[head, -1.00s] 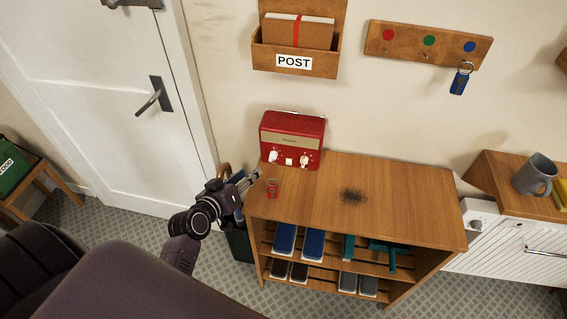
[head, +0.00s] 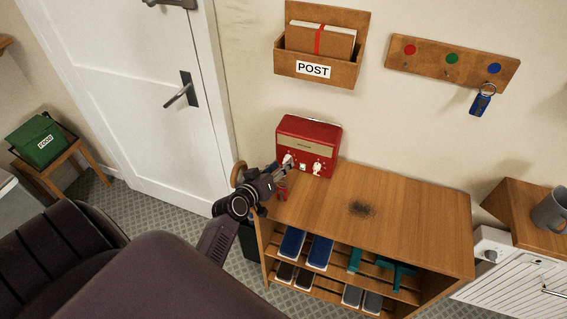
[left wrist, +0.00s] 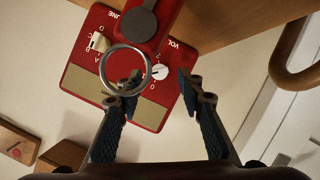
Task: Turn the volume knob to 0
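The red radio (head: 322,133) stands at the back left of the wooden cabinet. It has two pale knobs. In the left wrist view the radio (left wrist: 85,55) appears upside down. Its white volume knob (left wrist: 160,72), by the letters VOL, shows between my open fingertips; its exact setting is too small to read. The other knob (left wrist: 99,42) is near the letters TUNE. My left gripper (head: 285,172) is in front of the radio's left side, its fingers toward the volume knob. My left gripper (left wrist: 158,88) is open and empty; contact cannot be told. My right gripper is not in view.
A small red object (head: 282,191) stands on the cabinet (head: 400,205) close to my left gripper; the left wrist view shows a metal ring with it. A white door (head: 140,130) is at left.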

